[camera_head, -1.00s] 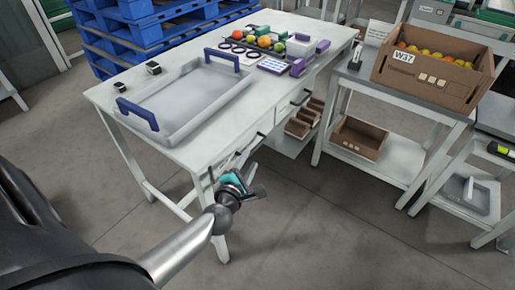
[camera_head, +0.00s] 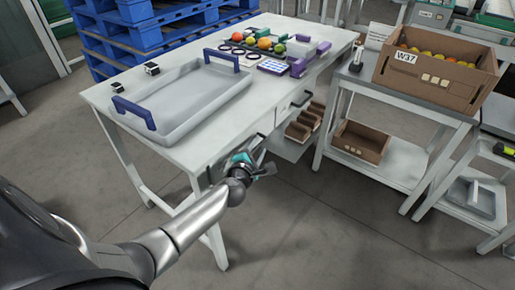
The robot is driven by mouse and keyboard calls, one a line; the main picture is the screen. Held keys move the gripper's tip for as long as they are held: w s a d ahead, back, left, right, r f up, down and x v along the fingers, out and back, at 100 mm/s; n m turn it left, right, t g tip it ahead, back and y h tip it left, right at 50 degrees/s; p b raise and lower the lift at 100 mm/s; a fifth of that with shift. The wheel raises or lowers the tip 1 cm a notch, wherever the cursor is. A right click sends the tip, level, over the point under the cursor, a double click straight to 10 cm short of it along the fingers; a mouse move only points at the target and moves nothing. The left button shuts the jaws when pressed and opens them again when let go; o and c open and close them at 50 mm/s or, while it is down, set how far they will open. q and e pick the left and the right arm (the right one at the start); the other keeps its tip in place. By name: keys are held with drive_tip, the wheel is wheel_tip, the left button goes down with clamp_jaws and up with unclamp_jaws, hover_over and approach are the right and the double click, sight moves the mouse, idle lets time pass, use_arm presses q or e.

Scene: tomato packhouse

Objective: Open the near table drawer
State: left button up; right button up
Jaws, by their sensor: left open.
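The white table (camera_head: 205,153) stands in the middle, with drawers in its long right side under the top. The far drawer (camera_head: 293,107) looks shut, and its dark handle shows. My left gripper (camera_head: 256,160) is open in front of the near drawer, close to the table's side at the near end. The gripper and wrist cover most of the near drawer and its handle, so I cannot tell whether the fingers touch the handle. My right gripper is not in view.
A grey tray (camera_head: 188,123) with blue handles lies on the table. Tomatoes (camera_head: 264,43) and sorting items sit at its far end. A side table (camera_head: 345,79) with a cardboard crate (camera_head: 432,88) marked W37 stands to the right. The floor between is clear.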

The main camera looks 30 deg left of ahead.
use_arm(q)
drive_tip(key=shift+c, duration=0.3)
clamp_jaws()
idle(1.1)
